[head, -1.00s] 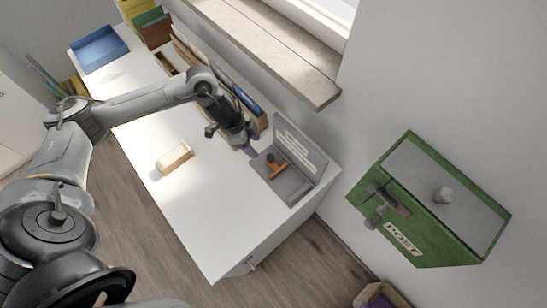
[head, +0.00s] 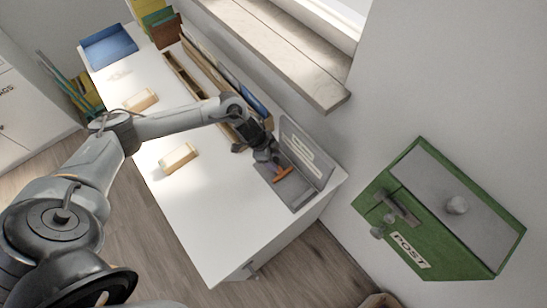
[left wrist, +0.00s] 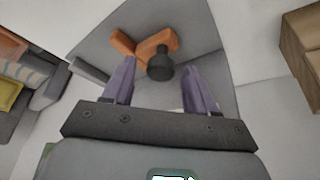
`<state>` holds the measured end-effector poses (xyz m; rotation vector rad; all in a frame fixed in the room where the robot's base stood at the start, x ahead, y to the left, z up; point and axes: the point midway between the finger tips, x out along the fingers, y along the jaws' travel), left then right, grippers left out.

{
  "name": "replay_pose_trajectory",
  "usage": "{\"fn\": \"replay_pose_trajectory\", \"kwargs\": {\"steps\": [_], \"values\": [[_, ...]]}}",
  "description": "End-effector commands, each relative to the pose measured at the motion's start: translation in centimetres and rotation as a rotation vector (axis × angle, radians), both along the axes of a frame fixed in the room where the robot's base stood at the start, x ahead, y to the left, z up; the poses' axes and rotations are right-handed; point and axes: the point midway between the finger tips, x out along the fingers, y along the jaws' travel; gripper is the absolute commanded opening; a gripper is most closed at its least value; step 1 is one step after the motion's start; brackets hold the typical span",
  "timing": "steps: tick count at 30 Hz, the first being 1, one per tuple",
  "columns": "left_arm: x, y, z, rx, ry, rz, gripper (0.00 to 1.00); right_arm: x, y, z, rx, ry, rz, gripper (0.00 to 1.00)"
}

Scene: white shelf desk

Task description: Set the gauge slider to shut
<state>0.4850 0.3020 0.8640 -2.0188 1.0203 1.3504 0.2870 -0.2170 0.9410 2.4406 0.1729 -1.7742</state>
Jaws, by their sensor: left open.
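The gauge (head: 292,193) is a grey plate with an upright back panel (head: 308,155) on the white desk's right end. Its slider has an orange part (head: 283,174) with a dark knob. In the left wrist view the dark round knob (left wrist: 160,66) stands in front of the orange part (left wrist: 146,44). My left gripper (head: 270,160) is over the gauge, hiding the knob in the head view. Its two purple fingers (left wrist: 160,88) are open, one to each side of the knob, and no contact shows. My right gripper is not in view.
The white desk (head: 215,225) has a free front area. Two wooden blocks (head: 178,158) and a blue tray (head: 108,47) lie farther left. A wooden shelf ledge (head: 270,45) overhangs behind. A green post box (head: 440,215) is on the wall at right.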

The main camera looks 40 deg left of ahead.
Motion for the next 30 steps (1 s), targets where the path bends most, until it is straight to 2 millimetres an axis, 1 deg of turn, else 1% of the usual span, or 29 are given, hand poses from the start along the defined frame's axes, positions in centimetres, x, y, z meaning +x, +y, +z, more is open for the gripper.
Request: {"fn": "replay_pose_trajectory", "kwargs": {"steps": [8, 11, 18, 19, 20, 26, 29, 30], "values": [[0.0, 0.0, -0.1, 0.000, 0.000, 0.000, 0.57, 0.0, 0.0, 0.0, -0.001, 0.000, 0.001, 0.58], [0.0, 0.0, -0.1, 0.000, 0.000, 0.000, 0.43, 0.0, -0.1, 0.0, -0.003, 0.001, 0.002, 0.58], [0.0, 0.0, -0.1, 0.000, 0.000, 0.000, 0.07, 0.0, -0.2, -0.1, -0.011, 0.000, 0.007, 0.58], [0.0, 0.0, -0.1, 0.000, 0.000, 0.000, 0.02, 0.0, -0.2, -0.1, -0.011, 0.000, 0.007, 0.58], [0.0, 0.0, -0.1, 0.000, 0.000, 0.000, 0.00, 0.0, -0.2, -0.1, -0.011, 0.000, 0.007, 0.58], [0.0, -0.1, 0.0, -0.001, -0.001, 0.000, 0.00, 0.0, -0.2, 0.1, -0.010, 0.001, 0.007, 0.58], [-0.1, -1.1, 0.3, -0.003, 0.001, -0.002, 0.00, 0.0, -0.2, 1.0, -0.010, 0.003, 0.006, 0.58], [-0.2, -1.9, 0.5, -0.004, 0.001, -0.002, 0.00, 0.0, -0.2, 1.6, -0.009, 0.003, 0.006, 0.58]]}}
